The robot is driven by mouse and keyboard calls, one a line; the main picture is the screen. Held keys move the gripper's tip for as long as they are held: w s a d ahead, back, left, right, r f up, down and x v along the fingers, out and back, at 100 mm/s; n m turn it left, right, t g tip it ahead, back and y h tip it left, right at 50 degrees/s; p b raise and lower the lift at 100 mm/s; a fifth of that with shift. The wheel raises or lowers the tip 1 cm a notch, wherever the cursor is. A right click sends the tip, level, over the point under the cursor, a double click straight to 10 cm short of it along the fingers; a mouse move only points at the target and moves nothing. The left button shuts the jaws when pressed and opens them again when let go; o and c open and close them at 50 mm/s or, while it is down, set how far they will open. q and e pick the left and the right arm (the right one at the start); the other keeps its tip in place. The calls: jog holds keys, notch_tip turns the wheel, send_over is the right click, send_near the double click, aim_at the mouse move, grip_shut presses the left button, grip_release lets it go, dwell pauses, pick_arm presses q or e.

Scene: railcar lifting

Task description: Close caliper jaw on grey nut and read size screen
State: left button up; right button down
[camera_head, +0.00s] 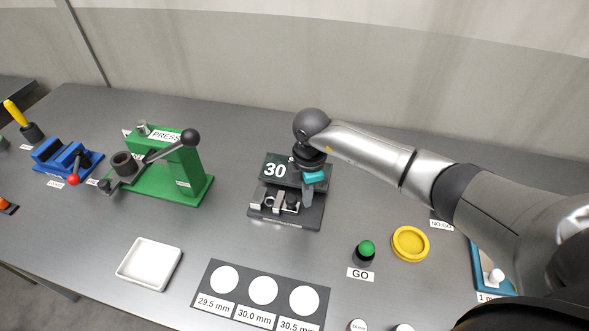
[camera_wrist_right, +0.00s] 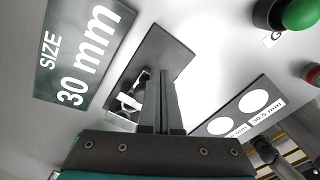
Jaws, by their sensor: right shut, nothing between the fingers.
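The caliper (camera_head: 261,222) stands at the middle of the table, a dark base with light metal jaws (camera_head: 277,202); it also shows in the right wrist view (camera_wrist_right: 172,52). Behind the jaws its size screen (camera_head: 274,170) shows 30; in the right wrist view the screen (camera_wrist_right: 80,55) reads "SIZE 30 mm". I cannot clearly pick out the grey nut among the small metal parts at the jaws. My right gripper (camera_head: 307,203) is shut and empty, pointing down at the right end of the caliper, and hides part of the screen. My left gripper is out of view.
A green press (camera_head: 180,170) and blue vise (camera_head: 50,155) stand left. In front are a white tray (camera_head: 148,263) and a dark card (camera_head: 230,300) with circles labelled 29.5, 30.0 and 30.5 mm. A green-topped GO gauge (camera_head: 366,248) and yellow ring (camera_head: 410,259) stand right.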

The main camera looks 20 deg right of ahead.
notch_tip(320, 180, up, 7)
jog(key=p, duration=0.6)
jog(key=shift+p, duration=0.35)
jog(key=shift+d+f, duration=0.1)
